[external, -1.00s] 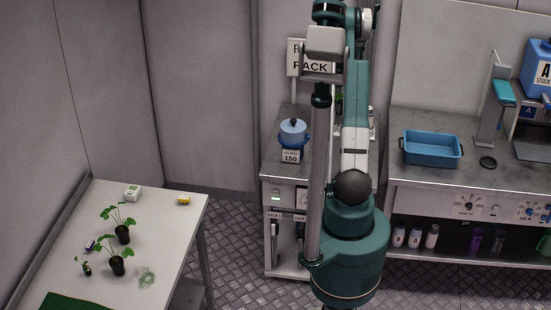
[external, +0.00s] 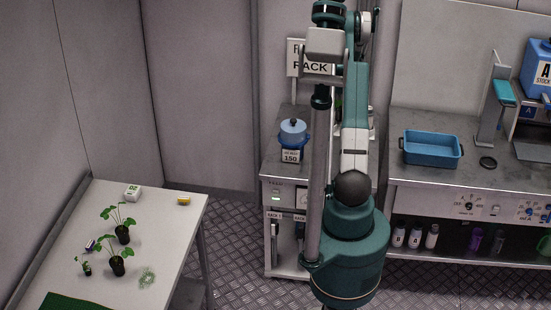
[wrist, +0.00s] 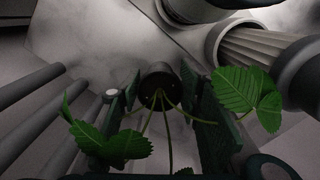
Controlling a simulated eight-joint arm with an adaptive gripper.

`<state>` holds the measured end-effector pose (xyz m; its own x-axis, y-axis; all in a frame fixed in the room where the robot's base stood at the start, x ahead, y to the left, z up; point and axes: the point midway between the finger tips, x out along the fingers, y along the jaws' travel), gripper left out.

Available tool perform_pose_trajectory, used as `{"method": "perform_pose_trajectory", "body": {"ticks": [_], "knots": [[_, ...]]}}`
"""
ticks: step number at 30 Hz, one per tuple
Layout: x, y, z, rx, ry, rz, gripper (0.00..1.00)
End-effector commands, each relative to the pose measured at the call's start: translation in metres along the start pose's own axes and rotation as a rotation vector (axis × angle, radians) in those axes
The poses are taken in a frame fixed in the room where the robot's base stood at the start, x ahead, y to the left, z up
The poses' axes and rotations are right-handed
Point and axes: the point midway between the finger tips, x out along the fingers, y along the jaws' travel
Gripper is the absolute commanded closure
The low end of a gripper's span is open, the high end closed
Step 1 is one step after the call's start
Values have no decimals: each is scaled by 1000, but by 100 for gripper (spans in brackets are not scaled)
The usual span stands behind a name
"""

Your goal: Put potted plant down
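The potted plant, a small dark pot (wrist: 160,84) with long stems and green leaves (wrist: 246,92), is in the middle of the wrist view. My gripper (wrist: 160,88) has one finger on each side of the pot, close against it, and appears shut on it. A pale grey surface lies beyond the pot; whether the pot touches it cannot be told. In the external view my arm hides the gripper and most of the plant, with only a little green showing beside the arm.
A ribbed grey cylinder (wrist: 262,52) stands close on the right in the wrist view, and several grey bars (wrist: 40,95) are on the left. In the external view a blue container (external: 292,132) stands on the rack bench, and a blue tray (external: 432,148) on the right bench.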

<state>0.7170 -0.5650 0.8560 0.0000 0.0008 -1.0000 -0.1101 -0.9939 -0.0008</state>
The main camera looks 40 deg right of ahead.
Motion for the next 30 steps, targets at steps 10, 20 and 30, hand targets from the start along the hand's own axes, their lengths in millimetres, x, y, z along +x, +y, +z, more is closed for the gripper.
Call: {"method": "perform_pose_trajectory", "body": {"ticks": [10, 20, 30], "knots": [[0, 0, 0, 0, 0, 0, 52], [-10, 0, 0, 0, 0, 0, 52], [-56, 0, 0, 0, 0, 0, 52]]}}
